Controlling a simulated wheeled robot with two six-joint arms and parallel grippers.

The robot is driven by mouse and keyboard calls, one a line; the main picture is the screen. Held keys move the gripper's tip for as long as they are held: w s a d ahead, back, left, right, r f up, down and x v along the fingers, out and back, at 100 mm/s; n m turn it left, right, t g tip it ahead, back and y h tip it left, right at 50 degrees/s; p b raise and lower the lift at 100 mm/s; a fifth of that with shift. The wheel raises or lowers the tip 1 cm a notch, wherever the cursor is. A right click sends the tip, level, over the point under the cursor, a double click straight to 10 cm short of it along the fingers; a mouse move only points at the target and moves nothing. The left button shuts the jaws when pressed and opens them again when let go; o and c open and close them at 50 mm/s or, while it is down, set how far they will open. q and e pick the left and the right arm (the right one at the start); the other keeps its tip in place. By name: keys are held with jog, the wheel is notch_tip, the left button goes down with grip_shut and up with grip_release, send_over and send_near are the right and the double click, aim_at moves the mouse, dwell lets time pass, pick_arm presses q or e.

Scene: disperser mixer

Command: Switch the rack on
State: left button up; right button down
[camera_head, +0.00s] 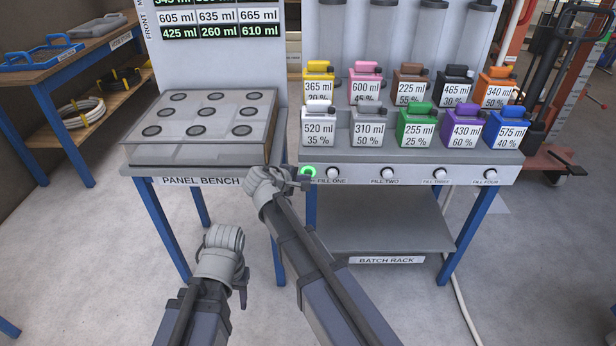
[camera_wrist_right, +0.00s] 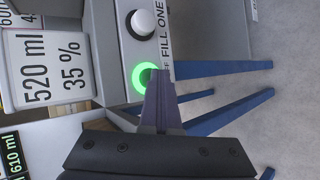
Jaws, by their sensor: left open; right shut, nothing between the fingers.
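The batch rack (camera_head: 330,157) stands right of centre, with a row of knobs along its front panel. At the panel's left end is a round switch with a glowing green ring (camera_head: 308,171). The ring is also large in the right wrist view (camera_wrist_right: 139,78). My right gripper (camera_head: 303,181) is shut and empty, its tips right at the switch. In the right wrist view the closed fingertips (camera_wrist_right: 158,78) overlap the ring's edge and hide part of the switch; I cannot tell whether they touch. My left gripper (camera_head: 242,285) is open, low in front of the panel bench.
The fill one knob (camera_head: 332,173) is just right of the switch. Several coloured jugs stand on the rack, including a white one (camera_head: 320,128) above the switch. The panel bench (camera_head: 150,172) is left of the rack. The lower rack shelf (camera_head: 380,235) is empty.

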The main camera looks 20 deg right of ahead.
dwell(0.4)
jog(key=shift+s+a, duration=0.1)
jog(key=shift+s, duration=0.15)
jog(key=s+a, duration=0.1)
jog(key=s, duration=0.4)
jog(key=shift+s+a, duration=0.3)
jog(key=shift+s, duration=0.1)
dwell(0.4)
